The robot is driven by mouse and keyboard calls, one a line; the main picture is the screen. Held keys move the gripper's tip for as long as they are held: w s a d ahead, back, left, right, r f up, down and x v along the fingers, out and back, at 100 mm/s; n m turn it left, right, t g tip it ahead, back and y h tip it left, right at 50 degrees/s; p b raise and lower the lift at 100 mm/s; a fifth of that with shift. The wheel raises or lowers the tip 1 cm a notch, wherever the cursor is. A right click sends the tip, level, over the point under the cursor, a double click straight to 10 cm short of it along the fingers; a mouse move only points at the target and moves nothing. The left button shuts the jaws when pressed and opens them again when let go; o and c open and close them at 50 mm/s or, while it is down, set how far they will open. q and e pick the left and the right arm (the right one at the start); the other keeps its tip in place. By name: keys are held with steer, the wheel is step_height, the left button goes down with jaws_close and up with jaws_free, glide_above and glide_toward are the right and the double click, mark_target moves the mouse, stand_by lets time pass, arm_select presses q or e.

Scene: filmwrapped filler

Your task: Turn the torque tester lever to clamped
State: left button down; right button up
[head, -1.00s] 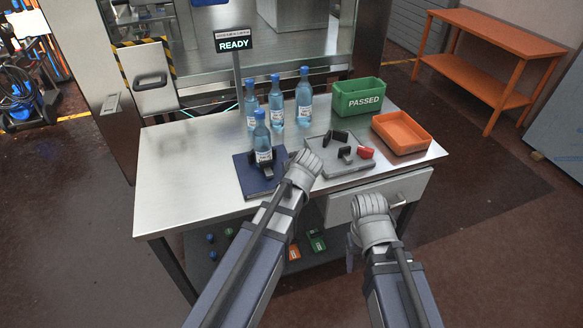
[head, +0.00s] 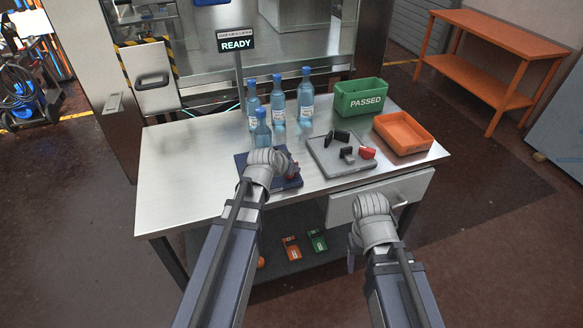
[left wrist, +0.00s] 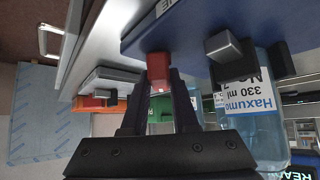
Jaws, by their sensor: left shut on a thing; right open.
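The torque tester's blue base (head: 240,160) is on the bench near its front. A blue-capped water bottle (head: 262,130) stands upright on it; its label (left wrist: 250,103) and dark jaw blocks (left wrist: 235,65) show in the left wrist view. My left gripper (head: 268,160) is over the tester and hides much of it. In the left wrist view its fingers (left wrist: 160,88) are shut on the red lever end (left wrist: 158,68) beside the blue base. The lever's setting cannot be read. My right gripper (head: 372,207) is open and empty in front of the drawer.
A grey fixture (head: 330,163) with black parts and a red handle (head: 367,153) sits to the right. Behind are several bottles (head: 305,97), a green PASSED bin (head: 361,98), an orange tray (head: 403,133) and a READY sign (head: 237,44). The bench's left part (head: 185,175) is clear.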

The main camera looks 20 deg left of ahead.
stand_by(0.6)
arm_select(q)
steer(key=c, duration=0.7)
jaws_free()
steer(key=p+v, duration=0.5)
steer(key=v, duration=0.2)
steer(key=shift+s+a+r, duration=0.15)
steer(key=shift+s+r, duration=0.05)
steer(key=shift+s, duration=0.1)
